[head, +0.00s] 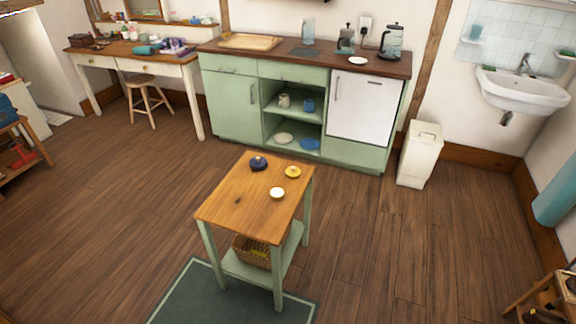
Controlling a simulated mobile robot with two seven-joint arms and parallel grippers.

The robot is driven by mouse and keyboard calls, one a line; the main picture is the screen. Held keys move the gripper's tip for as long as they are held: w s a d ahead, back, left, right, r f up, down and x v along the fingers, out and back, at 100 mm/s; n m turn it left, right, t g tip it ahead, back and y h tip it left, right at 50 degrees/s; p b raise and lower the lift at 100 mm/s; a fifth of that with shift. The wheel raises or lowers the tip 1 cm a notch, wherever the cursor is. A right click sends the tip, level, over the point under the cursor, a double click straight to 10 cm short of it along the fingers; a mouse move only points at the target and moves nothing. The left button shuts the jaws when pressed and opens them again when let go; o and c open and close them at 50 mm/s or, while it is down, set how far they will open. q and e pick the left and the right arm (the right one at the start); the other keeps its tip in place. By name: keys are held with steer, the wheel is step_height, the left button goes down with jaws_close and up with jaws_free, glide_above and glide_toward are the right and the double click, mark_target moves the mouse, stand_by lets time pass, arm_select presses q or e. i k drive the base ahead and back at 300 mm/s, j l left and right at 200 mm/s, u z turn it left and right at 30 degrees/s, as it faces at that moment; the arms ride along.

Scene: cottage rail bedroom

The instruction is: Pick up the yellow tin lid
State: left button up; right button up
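A small yellow round lid (292,172) lies on the right back part of a wooden-topped table (240,205) with pale green legs. A dark blue round thing (259,163) with a small light spot on top sits to its left. A small white round thing (277,194) sits in front of the yellow lid, apart from it. Neither of my grippers shows in the head view.
A basket (252,251) stands on the table's lower shelf, and a dark green rug (205,298) lies at its front. Wooden floor around the table is open. A green cabinet (232,105) and a white bin (420,153) stand behind it.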

mark_target(292, 172)
steer(key=i+j, duration=0.2)
steer(key=j, duration=0.15)
steer(key=i+j+z, duration=0.15)
steer(key=i+j, duration=0.3)
steer(key=j, duration=0.2)
steer(key=i+j+z, duration=0.1)
steer(key=j, duration=0.25)
steer(key=i+j+z, duration=0.1)
steer(key=i+j, duration=0.2)
steer(key=j, duration=0.1)
